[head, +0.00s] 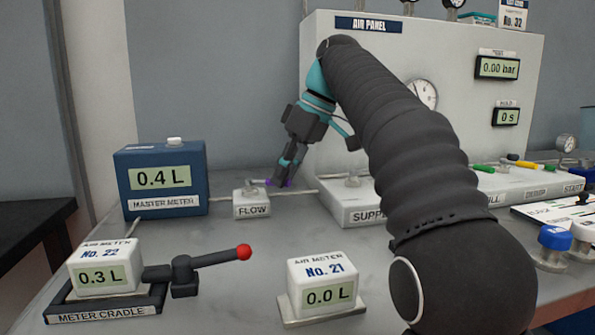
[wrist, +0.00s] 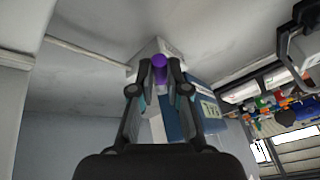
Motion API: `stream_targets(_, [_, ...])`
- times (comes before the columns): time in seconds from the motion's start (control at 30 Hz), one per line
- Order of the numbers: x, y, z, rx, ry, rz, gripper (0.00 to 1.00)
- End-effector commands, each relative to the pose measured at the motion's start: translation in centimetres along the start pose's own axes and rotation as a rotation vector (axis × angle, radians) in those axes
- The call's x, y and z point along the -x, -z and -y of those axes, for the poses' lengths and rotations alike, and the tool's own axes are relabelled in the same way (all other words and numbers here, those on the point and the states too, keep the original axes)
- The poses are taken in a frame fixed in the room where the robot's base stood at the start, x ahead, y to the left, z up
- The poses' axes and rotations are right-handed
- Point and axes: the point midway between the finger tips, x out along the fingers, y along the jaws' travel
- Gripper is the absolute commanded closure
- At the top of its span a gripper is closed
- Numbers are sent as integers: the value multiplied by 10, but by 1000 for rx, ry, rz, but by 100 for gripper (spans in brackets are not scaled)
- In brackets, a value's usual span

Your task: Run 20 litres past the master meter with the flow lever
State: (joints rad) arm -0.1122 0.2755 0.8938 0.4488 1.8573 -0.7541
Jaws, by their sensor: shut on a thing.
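The flow lever sits on a small white block labelled FLOW (head: 252,205), and its purple tip (wrist: 159,62) shows between my fingertips in the wrist view. My gripper (head: 281,181) is shut on that purple tip, with the fingers pointing down at the block's right side in the head view. The fingers hide part of the lever. The blue master meter (head: 163,179) stands left of the block and reads 0.4 L. It also shows behind my right finger in the wrist view (wrist: 201,98).
Air meter No. 22 (head: 104,268) sits in the meter cradle (head: 103,314) and reads 0.3 L, beside a red-knobbed lever (head: 243,252). Air meter No. 21 (head: 321,284) reads 0.0 L. The air panel (head: 330,90) stands behind my arm; its displays read 0.00 bar and 0 s.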

Motion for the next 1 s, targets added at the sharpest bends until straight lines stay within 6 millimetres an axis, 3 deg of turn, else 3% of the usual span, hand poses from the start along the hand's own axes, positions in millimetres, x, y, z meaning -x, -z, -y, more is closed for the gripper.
stream_targets(0.53, [-3, 7, 5, 37, 13, 6, 100])
stream_targets(0.57, [-3, 7, 6, 37, 13, 6, 78])
stream_targets(0.63, [-3, 7, 5, 37, 13, 6, 60])
stream_targets(1.0, [-1, 6, 4, 34, 12, 6, 60])
